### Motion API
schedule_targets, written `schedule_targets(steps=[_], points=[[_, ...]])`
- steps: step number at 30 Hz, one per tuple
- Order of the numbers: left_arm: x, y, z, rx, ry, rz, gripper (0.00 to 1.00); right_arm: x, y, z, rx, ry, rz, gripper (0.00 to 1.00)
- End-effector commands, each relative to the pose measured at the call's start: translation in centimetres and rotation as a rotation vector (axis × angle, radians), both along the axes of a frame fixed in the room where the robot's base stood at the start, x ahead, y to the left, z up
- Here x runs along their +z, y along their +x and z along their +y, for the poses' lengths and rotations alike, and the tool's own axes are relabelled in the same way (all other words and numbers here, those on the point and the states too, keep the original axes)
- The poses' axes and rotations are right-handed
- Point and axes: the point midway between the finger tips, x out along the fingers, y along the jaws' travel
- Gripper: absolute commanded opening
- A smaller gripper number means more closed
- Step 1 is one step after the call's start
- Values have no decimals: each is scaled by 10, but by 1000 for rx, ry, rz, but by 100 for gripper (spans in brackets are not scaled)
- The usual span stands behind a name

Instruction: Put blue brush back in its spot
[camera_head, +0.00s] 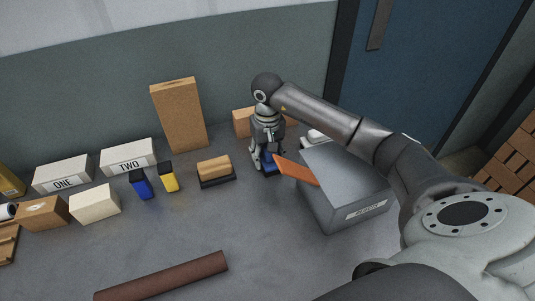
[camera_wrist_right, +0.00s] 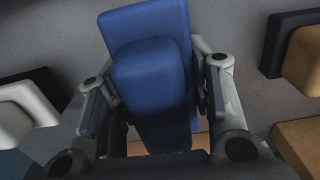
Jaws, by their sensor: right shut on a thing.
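The blue brush (camera_wrist_right: 150,70) is a blue block on a wider blue base, large in the right wrist view. My right gripper (camera_wrist_right: 158,88) is shut on it, one finger on each side. In the head view my right gripper (camera_head: 266,163) points down at the table between the tan-topped brush and the grey box. Only a small blue part of the brush (camera_head: 271,159) shows there, largely hidden by the fingers. I cannot tell whether it touches the table. My left gripper is not in view.
A tan-topped brush (camera_head: 213,167) stands left of the gripper, and a white one (camera_head: 316,136) behind the grey box (camera_head: 346,186). An orange board (camera_head: 296,170) juts from the box toward the gripper. A brown roll (camera_head: 165,277) lies in front; the middle table is clear.

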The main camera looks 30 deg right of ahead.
Motion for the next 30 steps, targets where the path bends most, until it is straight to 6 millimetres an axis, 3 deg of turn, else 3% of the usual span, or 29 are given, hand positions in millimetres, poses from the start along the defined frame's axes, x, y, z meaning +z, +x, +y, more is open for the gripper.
schedule_targets(steps=[5, 6, 11, 23, 26, 30], points=[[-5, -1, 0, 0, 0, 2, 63, -4, 0, 0, 0, 0, -1, 21], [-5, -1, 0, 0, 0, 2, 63, -4, 0, 0, 0, -1, 0, 48], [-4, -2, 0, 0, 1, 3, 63, -3, 0, 0, 0, 0, 0, 68], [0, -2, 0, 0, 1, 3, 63, 1, 0, 0, 0, 0, 1, 68], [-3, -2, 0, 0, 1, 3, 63, 11, 1, 0, 1, -1, -4, 68], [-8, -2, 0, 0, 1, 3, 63, 40, 2, -1, 1, -2, -7, 68]])
